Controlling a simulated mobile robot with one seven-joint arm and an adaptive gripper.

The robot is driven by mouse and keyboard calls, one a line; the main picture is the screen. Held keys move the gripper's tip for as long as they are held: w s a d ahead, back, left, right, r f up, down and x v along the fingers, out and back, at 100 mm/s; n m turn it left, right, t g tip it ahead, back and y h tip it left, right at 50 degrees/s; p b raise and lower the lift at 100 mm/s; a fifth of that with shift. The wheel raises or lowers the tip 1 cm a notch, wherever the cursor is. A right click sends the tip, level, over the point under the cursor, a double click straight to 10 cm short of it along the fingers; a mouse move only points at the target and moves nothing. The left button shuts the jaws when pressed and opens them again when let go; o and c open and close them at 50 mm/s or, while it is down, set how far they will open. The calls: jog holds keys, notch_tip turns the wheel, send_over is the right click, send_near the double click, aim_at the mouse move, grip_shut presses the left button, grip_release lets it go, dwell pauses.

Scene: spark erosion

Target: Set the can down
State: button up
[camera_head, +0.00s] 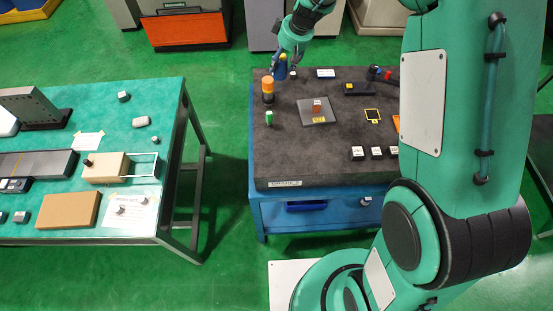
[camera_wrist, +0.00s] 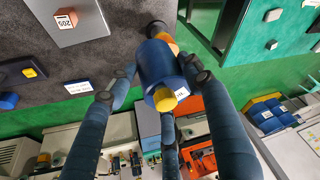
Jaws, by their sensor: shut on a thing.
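The can is blue with a yellow cap (camera_wrist: 165,72). My gripper (camera_wrist: 160,85) has its dark blue fingers closed around it in the wrist view. In the head view the can (camera_head: 281,69) is at the back left of the dark stone slab (camera_head: 290,155), with my gripper (camera_head: 284,63) around it. Its height over the slab is hard to tell. An orange and black cylinder (camera_head: 268,88) stands on the slab just left of the can. In the wrist view an orange part (camera_wrist: 166,42) shows behind the can.
A grey plate (camera_head: 304,112) with an orange block lies mid-slab. A small green item (camera_head: 269,117) stands near the left edge. The front left of the slab is bare.

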jog(key=s+d+f+n+g+y+b, duration=0.1)
jog(key=s+f+n+g+b, duration=0.35)
jog(key=s, duration=1.45)
jog(key=s+d+r+n+t+y+b, duration=0.1)
jog(key=s+n, duration=0.6)
jog(key=s, duration=1.2)
notch_tip(320, 180, down, 10)
jog(key=shift+s+f+h, duration=0.25)
jog(key=shift+s+h, duration=0.05)
jog(key=shift+s, duration=0.1)
jog(key=shift+d+g, duration=0.1)
jog(key=shift+g, duration=0.15)
jog(key=w+a, duration=0.2)
jog(key=w, duration=0.5)
jog(key=w+a+f, duration=0.1)
jog(key=w+a, duration=0.1)
jog(key=w, duration=0.5)
jog(key=shift+w+a+f+p, duration=0.15)
jog(key=shift+w+a+p, duration=0.05)
jog(key=shift+a+p, duration=0.15)
jog(key=shift+w+f, duration=0.2)
jog(key=shift+f, duration=0.7)
jog(key=shift+w+f, duration=0.2)
jog(key=shift+f, duration=0.7)
